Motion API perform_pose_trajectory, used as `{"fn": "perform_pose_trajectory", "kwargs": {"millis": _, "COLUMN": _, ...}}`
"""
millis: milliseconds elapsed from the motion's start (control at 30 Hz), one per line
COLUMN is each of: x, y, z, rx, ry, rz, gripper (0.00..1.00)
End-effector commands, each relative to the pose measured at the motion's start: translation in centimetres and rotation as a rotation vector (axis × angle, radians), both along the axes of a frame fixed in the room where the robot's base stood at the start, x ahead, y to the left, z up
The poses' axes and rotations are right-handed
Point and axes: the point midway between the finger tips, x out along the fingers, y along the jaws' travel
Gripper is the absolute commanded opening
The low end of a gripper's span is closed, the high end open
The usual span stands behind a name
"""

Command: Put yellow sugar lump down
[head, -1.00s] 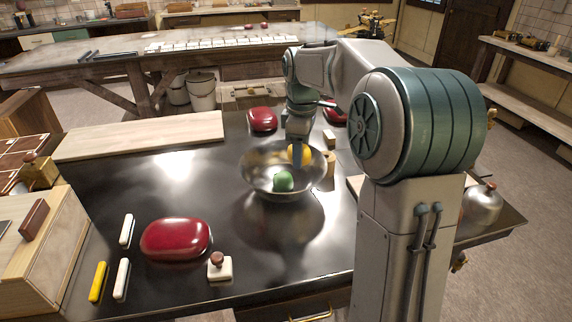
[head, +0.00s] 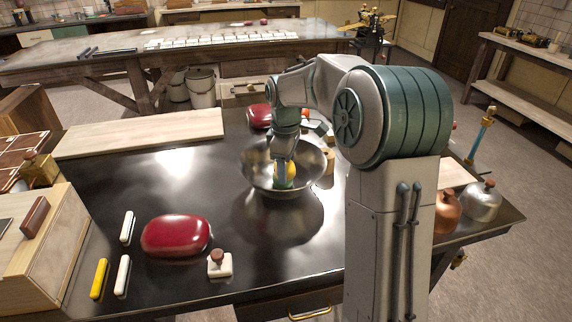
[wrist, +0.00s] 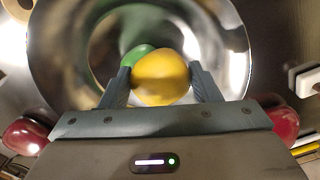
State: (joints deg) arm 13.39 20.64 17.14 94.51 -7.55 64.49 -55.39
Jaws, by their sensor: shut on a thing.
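The yellow sugar lump (wrist: 162,78) is round and sits between the two fingers of my gripper (wrist: 163,84), which is shut on it. In the head view the yellow lump (head: 286,168) shows inside the metal bowl (head: 259,177), below the rim, with my gripper (head: 284,175) reaching down over the bowl. A green lump (wrist: 136,57) lies in the bowl, partly hidden behind the yellow one. In the head view only a sliver of green shows below the yellow lump. I cannot tell whether the yellow lump touches the green one or the bowl.
A red rounded case (head: 176,236) and a white block with a brown knob (head: 219,263) lie in front of the bowl. A pale board (head: 140,134) lies at the back left. Small blocks stand right of the bowl. The dark tabletop left of the bowl is clear.

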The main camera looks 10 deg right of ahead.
Motion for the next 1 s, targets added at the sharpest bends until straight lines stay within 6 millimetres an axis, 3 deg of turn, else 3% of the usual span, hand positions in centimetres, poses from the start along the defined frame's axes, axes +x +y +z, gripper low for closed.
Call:
{"fn": "perform_pose_trajectory", "kwargs": {"millis": 367, "x": 0.0, "y": 0.0, "z": -1.0, "rx": 0.000, "ry": 0.001, "rz": 0.000, "gripper": 0.31}}
{"fn": "perform_pose_trajectory", "kwargs": {"millis": 400, "x": 0.0, "y": 0.0, "z": -1.0, "rx": 0.000, "ry": 0.001, "rz": 0.000, "gripper": 0.59}}
{"fn": "perform_pose_trajectory", "kwargs": {"millis": 467, "x": 0.0, "y": 0.0, "z": -1.0, "rx": 0.000, "ry": 0.001, "rz": 0.000, "gripper": 0.76}}
{"fn": "perform_pose_trajectory", "kwargs": {"millis": 500, "x": 0.0, "y": 0.0, "z": -1.0, "rx": 0.000, "ry": 0.001, "rz": 0.000, "gripper": 0.78}}
{"fn": "perform_pose_trajectory", "kwargs": {"millis": 767, "x": 0.0, "y": 0.0, "z": -0.9, "rx": 0.000, "ry": 0.000, "rz": 0.000, "gripper": 0.78}}
{"fn": "perform_pose_trajectory", "kwargs": {"millis": 1000, "x": 0.1, "y": 0.0, "z": 2.0, "rx": 0.000, "ry": -0.004, "rz": 0.000, "gripper": 0.78}}
